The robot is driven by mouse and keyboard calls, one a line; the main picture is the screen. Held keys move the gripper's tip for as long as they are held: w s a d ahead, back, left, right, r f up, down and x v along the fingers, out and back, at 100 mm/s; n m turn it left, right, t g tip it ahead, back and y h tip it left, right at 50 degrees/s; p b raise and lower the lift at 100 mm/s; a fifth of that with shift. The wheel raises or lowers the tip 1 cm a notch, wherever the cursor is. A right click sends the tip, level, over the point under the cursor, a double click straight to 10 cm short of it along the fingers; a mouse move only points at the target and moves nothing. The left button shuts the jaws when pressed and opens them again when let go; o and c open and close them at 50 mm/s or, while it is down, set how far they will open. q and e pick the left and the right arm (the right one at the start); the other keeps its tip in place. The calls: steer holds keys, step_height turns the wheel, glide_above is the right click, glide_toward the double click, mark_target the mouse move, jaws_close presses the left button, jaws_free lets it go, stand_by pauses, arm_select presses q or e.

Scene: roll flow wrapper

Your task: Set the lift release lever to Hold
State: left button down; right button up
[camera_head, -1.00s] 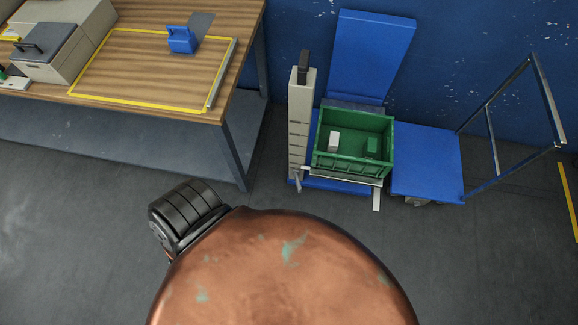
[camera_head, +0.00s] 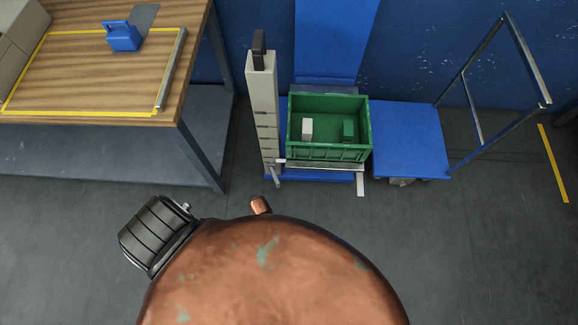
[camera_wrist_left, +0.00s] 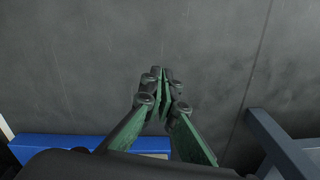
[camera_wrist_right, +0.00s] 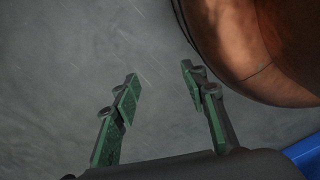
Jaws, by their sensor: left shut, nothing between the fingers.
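The lift has a beige post (camera_head: 263,110) with a black upright piece (camera_head: 258,47) on its top. A small silver lever-like part (camera_head: 273,177) hangs at the post's foot. I cannot tell which of these is the release lever, and no Hold marking is readable. A green crate (camera_head: 330,153) sits on the lift beside the post. My left gripper (camera_wrist_left: 163,72) is shut and empty over the grey floor in the left wrist view. My right gripper (camera_wrist_right: 160,72) is open and empty over floor. Neither gripper shows in the head view.
A blue cart (camera_head: 412,145) with a metal handle stands right of the lift. A wooden workbench (camera_head: 90,80) stands at left; its leg lies near the post. A blue edge (camera_wrist_left: 60,150) and a blue-grey beam (camera_wrist_left: 285,145) flank my left gripper. Floor in front is clear.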

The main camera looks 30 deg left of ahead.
mark_target(275, 177)
arm_select(q)
steer(key=w+d+r+n+g+y+b, duration=0.1)
steer(key=w+d+n+b, duration=0.3)
steer(key=w, duration=0.5)
steer(key=w+d+n+g+y+b, duration=0.1)
steer(key=w+y+b, duration=0.1)
steer(key=w+b, duration=0.5)
steer(key=w+a+r+n+y+b, duration=0.2)
steer(key=w+r+n+y+b, duration=0.1)
steer(key=w+r, duration=0.3)
steer(key=shift+w+r+n+y+b, duration=0.15)
steer(key=shift+w+n+y+b, duration=0.35)
steer(key=shift+w, duration=0.6)
arm_select(e)
steer(key=w+a+r, duration=0.2)
steer(key=w+r, duration=0.3)
steer(key=r, duration=0.2)
steer(key=w+a+r+y, duration=0.1)
steer(key=w+a+r, duration=0.1)
steer(key=w+r, duration=0.2)
step_height(275, 177, up, 3)
steer(key=shift+w+r, duration=0.2)
steer(key=shift+w, duration=0.15)
